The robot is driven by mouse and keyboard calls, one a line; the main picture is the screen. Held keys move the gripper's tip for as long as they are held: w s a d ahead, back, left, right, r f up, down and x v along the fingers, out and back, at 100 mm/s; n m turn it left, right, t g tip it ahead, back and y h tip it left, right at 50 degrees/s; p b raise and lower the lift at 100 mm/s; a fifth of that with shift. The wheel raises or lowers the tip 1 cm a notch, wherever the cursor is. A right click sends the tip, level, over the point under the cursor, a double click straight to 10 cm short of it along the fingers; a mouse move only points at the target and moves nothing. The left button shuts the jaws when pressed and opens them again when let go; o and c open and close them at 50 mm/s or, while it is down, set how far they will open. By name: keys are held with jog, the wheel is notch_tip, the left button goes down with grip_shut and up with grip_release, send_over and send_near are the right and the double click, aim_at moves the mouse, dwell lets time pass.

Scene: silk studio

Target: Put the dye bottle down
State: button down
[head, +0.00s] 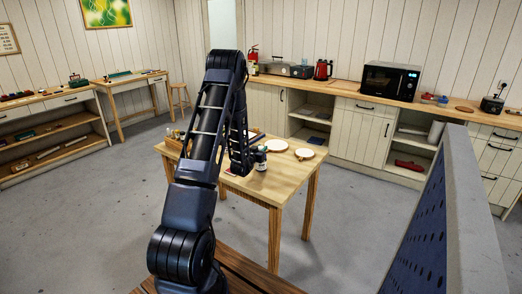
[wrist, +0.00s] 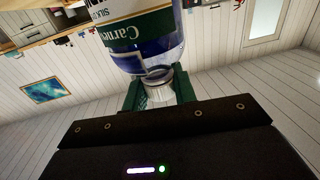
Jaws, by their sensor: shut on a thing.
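The dye bottle (wrist: 140,35) fills the top of the wrist view, with blue contents and a green and white label. My gripper (wrist: 158,88) has its green fingers closed on either side of the bottle's pale cap (wrist: 160,92). In the head view, my gripper (head: 241,165) is over the wooden table (head: 280,187), partly hidden by my arm. A small dark bottle with a white label (head: 261,160) shows just right of it. I cannot tell from these views whether the held bottle's base touches the table.
A wooden tray with small items (head: 174,141) is at the table's left. The table's front is bare. A blue perforated panel (head: 425,225) stands at right.

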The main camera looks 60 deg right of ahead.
jog(key=shift+f, duration=0.15)
jog(key=c, duration=1.1)
grip_release()
